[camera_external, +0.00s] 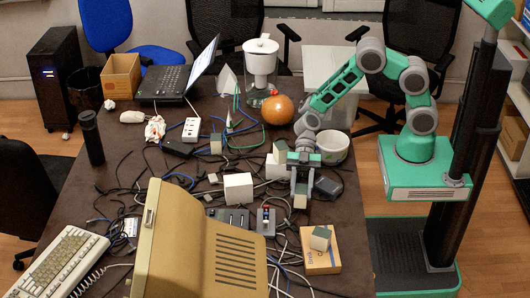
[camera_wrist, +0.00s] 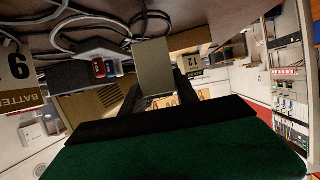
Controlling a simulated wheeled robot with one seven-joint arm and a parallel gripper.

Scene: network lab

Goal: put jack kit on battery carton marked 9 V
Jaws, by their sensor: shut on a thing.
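My gripper (camera_external: 301,190) points down over the right part of the table, its fingers shut on a small grey box, likely the jack kit (camera_wrist: 153,66). The box sits between the dark fingers in the wrist view; in the outside view it is hard to make out. A carton marked 9 with "BATTER…" lettering (camera_wrist: 17,75) is cut off at the left edge of the wrist view. Another box, marked 12 (camera_wrist: 191,64), shows just right of the held box. I cannot tell for sure which carton in the outside view is the one marked 9.
A cardboard carton (camera_external: 322,263) with a small grey-green block stands at the front right. White boxes (camera_external: 238,188), a beige monitor (camera_external: 205,245), an orange ball (camera_external: 278,110) and a white tub (camera_external: 332,147) surround my gripper. Cables cover much of the table.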

